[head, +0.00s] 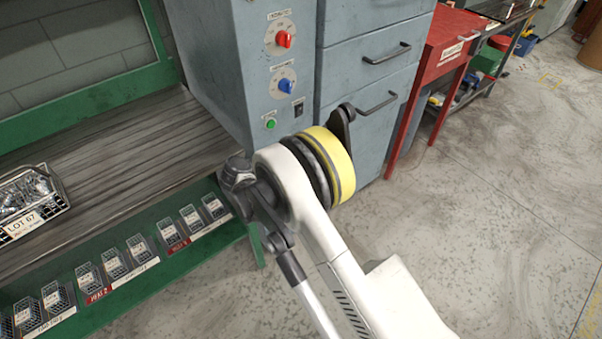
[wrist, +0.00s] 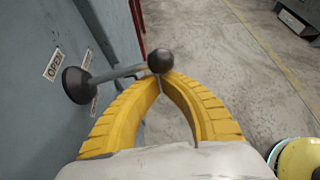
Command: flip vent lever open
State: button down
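In the wrist view the vent lever is a grey rod (wrist: 118,74) with a round black knob (wrist: 160,60) and a dark round pivot (wrist: 76,85) on the blue-grey cabinet side (wrist: 40,110). The rod points right, away from the panel. My gripper (wrist: 160,79) has yellow fingers whose tips meet just below the knob. I cannot tell whether they touch it. Nothing is clearly held between them. In the head view the lever and my fingers do not show.
A label (wrist: 53,65) that seems to read OPEN sits left of the pivot; others are partly hidden. The head view shows a control cabinet (head: 225,60), grey drawers (head: 365,75), a red table (head: 450,45) and a wire basket (head: 30,205). Floor (head: 480,190) to the right is clear.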

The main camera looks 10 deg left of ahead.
jog(key=shift+r, duration=0.8)
